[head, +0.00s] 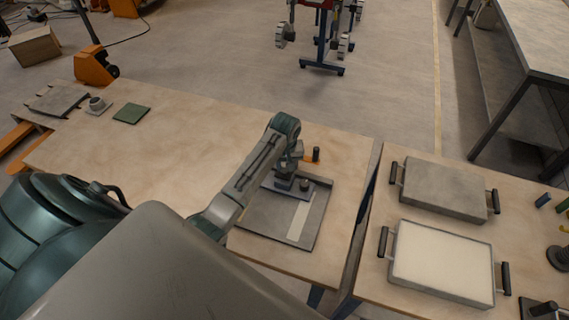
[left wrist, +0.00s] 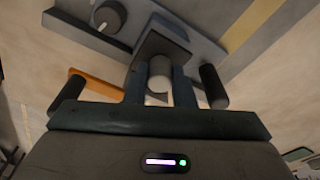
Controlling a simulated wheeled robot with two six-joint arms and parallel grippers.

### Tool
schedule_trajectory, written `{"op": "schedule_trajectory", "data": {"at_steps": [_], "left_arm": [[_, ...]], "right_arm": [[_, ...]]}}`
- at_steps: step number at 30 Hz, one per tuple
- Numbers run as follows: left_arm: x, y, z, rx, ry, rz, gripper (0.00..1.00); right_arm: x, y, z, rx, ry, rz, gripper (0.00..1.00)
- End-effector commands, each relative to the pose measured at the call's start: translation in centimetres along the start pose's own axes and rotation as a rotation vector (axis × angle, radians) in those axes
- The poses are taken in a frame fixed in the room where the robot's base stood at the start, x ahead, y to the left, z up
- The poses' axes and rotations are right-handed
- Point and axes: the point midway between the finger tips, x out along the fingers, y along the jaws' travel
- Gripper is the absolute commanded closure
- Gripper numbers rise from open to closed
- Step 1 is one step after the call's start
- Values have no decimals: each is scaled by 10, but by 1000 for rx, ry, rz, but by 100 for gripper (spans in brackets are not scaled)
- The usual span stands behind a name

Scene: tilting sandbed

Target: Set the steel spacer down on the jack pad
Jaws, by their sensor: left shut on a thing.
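My left gripper (head: 292,170) reaches down over the grey plate on the wooden table. It is shut on a pale round knob (left wrist: 159,74) that stands on a dark square block, which I take for the steel spacer (left wrist: 166,46). The spacer is at or just above a grey stepped fixture (left wrist: 205,50), perhaps the jack pad. I cannot tell whether they touch. A black knob (left wrist: 108,18) stands beside the spacer; it also shows in the head view (head: 305,184). My fingers hide part of the spacer. My right gripper is out of view.
The grey plate (head: 262,225) bears a pale strip. An orange lever with a black grip (head: 316,154) is close behind my gripper. Two handled trays, one grey (head: 443,188) and one pale-filled (head: 440,265), are on the right table. The left table's middle is clear.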

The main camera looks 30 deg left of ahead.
Motion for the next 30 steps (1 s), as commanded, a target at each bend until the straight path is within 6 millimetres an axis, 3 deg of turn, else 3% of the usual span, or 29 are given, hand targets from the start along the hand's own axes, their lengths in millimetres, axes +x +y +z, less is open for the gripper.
{"op": "schedule_trajectory", "data": {"at_steps": [23,24,27,30], "left_arm": [[5,0,1,0,0,0,100],[5,0,1,0,0,0,74],[5,0,1,0,0,0,54],[5,0,1,0,0,0,52]], "right_arm": [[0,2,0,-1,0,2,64],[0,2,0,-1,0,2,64],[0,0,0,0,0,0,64],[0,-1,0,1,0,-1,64]]}}
